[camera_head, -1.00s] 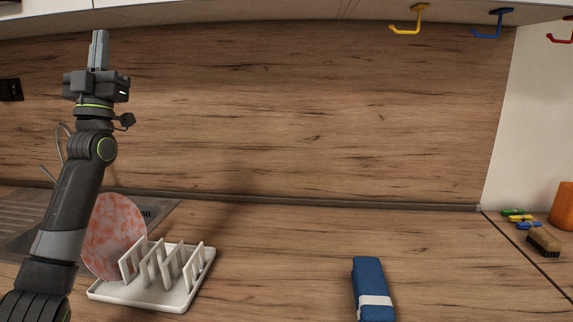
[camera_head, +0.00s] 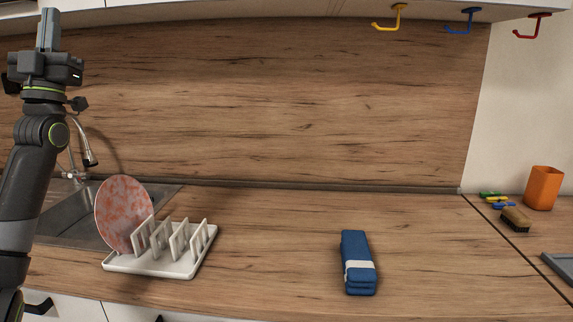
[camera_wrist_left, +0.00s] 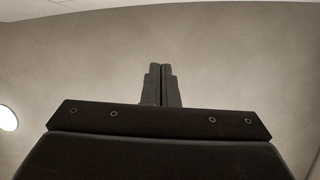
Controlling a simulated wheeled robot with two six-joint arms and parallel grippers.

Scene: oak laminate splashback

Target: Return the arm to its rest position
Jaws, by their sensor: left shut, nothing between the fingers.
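My left arm rises along the left edge of the head view, with its left gripper (camera_head: 49,29) pointing straight up, high above the counter. The fingers are shut together with nothing between them. In the left wrist view the shut fingers (camera_wrist_left: 161,84) stand side by side before a plain wall and ceiling. The gripper is apart from everything on the counter. My right gripper is not in view.
A white dish rack (camera_head: 150,264) holds a red-speckled plate (camera_head: 124,214) beside the sink (camera_head: 72,222). A folded blue cloth (camera_head: 356,256) lies at centre right. Coloured hooks (camera_head: 462,22) hang above.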

